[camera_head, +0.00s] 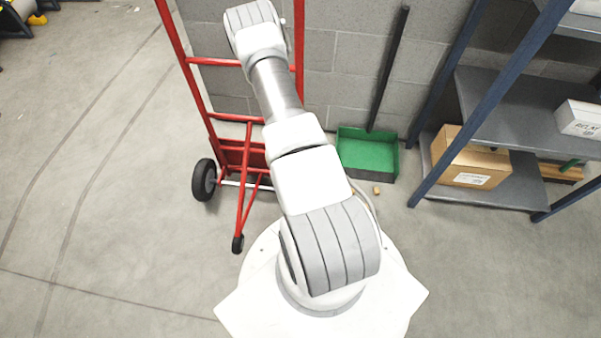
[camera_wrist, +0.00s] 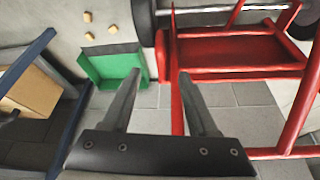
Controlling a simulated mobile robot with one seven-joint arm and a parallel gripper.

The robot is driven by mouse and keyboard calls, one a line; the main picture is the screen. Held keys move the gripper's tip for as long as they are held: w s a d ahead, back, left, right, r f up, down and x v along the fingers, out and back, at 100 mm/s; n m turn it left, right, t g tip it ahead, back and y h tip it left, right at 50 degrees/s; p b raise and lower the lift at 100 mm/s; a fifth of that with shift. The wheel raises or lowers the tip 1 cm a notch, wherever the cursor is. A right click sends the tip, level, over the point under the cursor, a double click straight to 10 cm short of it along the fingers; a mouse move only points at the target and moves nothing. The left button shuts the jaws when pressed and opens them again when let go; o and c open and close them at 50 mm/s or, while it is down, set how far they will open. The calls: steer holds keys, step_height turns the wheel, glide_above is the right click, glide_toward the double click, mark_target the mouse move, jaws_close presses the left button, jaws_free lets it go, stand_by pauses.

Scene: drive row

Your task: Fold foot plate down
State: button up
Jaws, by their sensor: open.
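A red hand truck (camera_head: 203,92) stands upright by the wall, with black wheels (camera_head: 204,180). Its red foot plate (camera_head: 233,154) looks folded up against the lower frame, partly hidden by my arm. In the wrist view the plate (camera_wrist: 238,55) is a flat red panel at upper right, below the axle. My gripper (camera_wrist: 159,74) is open, its two dark fingers apart. A red upright of the frame (camera_wrist: 176,100) appears between them, close to the right finger; I cannot tell the depth or any contact. In the head view my arm hides the gripper.
A green dustpan (camera_head: 368,165) with a dark upright handle stands against the wall right of the truck. Small tan blocks (camera_head: 376,190) lie before it. A blue-framed shelf (camera_head: 505,100) with a carton (camera_head: 468,165) stands at right.

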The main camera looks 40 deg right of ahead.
steer(key=b+x, duration=0.6)
steer(key=x, duration=1.1)
jaws_close()
stand_by(0.9)
